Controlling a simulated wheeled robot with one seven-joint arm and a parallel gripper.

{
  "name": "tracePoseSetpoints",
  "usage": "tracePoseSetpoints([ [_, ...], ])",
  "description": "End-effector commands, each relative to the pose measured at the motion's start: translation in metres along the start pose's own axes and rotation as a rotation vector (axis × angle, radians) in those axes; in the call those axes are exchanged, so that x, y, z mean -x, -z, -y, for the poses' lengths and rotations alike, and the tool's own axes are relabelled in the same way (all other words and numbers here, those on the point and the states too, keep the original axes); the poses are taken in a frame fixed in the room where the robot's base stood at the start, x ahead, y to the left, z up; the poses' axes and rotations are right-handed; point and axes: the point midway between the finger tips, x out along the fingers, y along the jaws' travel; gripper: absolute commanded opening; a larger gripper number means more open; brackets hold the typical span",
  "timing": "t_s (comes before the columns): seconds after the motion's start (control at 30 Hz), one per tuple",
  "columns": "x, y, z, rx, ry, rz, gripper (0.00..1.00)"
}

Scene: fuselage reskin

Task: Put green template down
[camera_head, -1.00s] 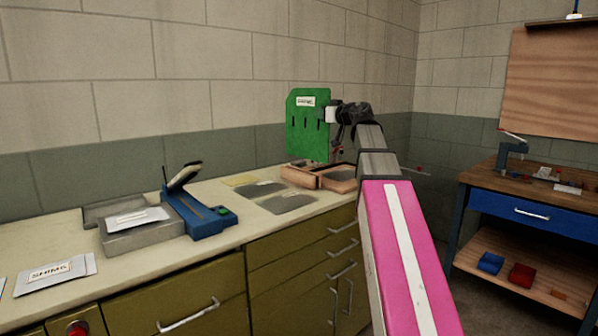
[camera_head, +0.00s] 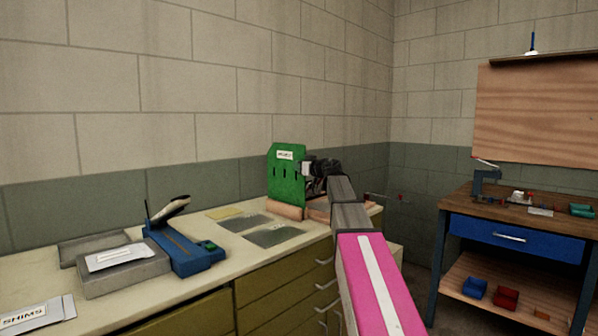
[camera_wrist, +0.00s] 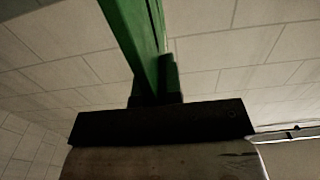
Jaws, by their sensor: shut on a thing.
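The green template (camera_head: 285,182) is a flat upright plate with a white label and dark slots, at the far end of the counter in the head view. My gripper (camera_head: 308,168) is shut on its right edge. The template's lower edge is close to the pinkish-brown block on the counter; I cannot tell whether they touch. In the wrist view the green template (camera_wrist: 138,35) shows edge-on, rising from between the fingers of my gripper (camera_wrist: 153,92).
The counter (camera_head: 215,262) carries grey sheets (camera_head: 272,236), a blue lever tool (camera_head: 183,245), a grey box (camera_head: 122,273) and a shims packet (camera_head: 35,317). A pinkish-brown block (camera_head: 286,211) lies below the template. A workbench (camera_head: 515,215) stands at right.

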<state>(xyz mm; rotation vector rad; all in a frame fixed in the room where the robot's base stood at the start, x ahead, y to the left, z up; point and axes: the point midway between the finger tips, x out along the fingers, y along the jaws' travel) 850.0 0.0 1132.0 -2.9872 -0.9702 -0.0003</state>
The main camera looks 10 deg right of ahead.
Motion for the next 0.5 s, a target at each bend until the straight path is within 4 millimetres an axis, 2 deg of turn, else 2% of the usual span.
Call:
tracePoseSetpoints([
  [0.03,0.001,-0.008,0.001,-0.002,-0.001,0.000,0.00],
  [0.13,0.001,-0.015,0.000,-0.001,-0.001,-0.001,0.00],
  [0.5,0.000,-0.019,0.000,0.000,-0.001,-0.001,0.00],
])
